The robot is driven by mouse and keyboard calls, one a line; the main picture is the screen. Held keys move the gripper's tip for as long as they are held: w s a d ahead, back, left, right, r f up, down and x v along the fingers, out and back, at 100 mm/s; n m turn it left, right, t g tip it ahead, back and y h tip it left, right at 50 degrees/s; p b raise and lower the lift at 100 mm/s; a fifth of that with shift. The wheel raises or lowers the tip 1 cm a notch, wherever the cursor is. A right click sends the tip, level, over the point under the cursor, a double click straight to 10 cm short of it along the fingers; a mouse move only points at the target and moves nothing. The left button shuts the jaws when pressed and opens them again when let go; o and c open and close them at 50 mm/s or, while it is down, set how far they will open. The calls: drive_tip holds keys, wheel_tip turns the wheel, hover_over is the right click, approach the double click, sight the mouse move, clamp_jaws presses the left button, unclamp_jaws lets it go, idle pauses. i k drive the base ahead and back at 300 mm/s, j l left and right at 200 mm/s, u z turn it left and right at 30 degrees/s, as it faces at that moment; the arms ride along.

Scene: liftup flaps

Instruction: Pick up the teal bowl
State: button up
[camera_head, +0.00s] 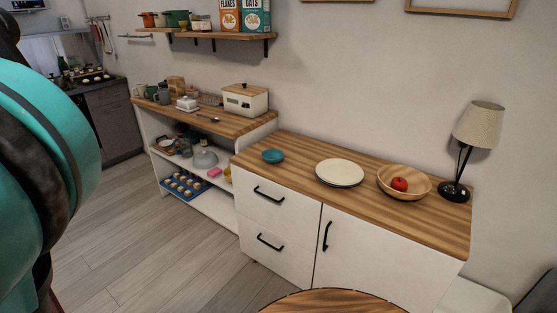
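The teal bowl (273,156) is small and sits upright on the wooden top of the white cabinet (300,160), near its left end. Nothing touches it. A teal and black part of my arm fills the left edge of the view. My gripper is not in view, so its state and its place relative to the bowl do not show.
A white plate (339,173), a wooden bowl (413,190) holding a red apple (399,184), and a lamp (477,130) stand right of the teal bowl. A round table (335,302) is in front. Floor at left is clear.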

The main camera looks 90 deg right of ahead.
sight(273, 155)
drive_tip(key=z, duration=0.95)
drive_tip(key=j+z, duration=0.1)
drive_tip(key=z, duration=1.8)
drive_tip(key=k+z, duration=0.1)
drive_tip(key=z, duration=0.35)
